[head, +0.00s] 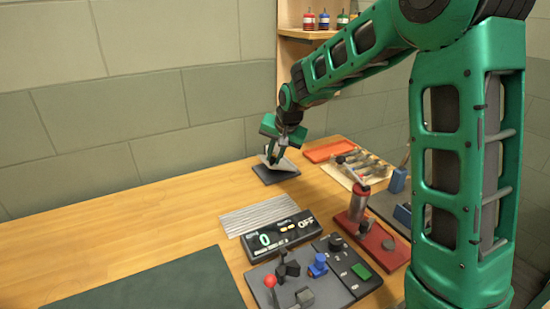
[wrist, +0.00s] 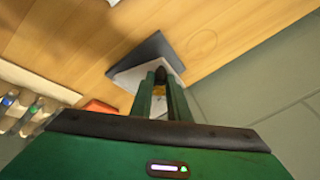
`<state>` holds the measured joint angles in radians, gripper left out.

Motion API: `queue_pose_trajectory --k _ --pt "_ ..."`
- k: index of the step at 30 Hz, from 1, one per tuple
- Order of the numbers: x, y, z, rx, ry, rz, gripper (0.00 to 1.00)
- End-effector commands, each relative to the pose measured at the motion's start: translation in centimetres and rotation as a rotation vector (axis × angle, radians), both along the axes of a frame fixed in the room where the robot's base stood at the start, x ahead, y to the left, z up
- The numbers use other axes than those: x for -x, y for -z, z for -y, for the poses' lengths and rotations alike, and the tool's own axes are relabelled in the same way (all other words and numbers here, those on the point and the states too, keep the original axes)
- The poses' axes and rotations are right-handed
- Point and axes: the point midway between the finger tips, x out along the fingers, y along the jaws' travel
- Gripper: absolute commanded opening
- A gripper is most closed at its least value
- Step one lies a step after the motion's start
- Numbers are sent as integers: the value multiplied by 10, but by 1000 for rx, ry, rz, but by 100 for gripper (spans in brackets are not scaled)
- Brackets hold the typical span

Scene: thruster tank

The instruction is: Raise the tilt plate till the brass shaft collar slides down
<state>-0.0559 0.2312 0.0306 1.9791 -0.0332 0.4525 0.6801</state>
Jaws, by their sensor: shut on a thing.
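The tilt plate (head: 268,159) is a pale grey sheet over a dark base (head: 277,176), at the back of the wooden table. It looks tilted up from the base. In the wrist view the pale plate (wrist: 132,77) lies ahead of the fingers, with the dark base (wrist: 150,48) beyond it. My gripper (head: 272,161) points down and is shut on the plate's edge; its fingers also show in the wrist view (wrist: 160,77). A small yellowish patch (wrist: 159,91) shows between the fingers. I cannot tell whether it is the brass shaft collar, which I cannot make out elsewhere.
Right of the plate lie an orange tray (head: 328,150) and a wooden board of parts (head: 352,168). Nearer are a ribbed grey mat (head: 258,215), a display box (head: 280,236) reading 0 and OFF, a control panel (head: 335,290) and a red stand (head: 375,245).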

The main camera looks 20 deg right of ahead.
Motion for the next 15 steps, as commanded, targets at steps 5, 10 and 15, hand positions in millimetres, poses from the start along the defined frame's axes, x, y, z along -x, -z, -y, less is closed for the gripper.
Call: queue_pose_trajectory --k 5,10,15 --pt "-1 -5 3 -48 -2 -6 0" --pt "-1 -6 3 -53 -3 -6 0" --pt "-2 -6 3 -53 -3 -6 22"
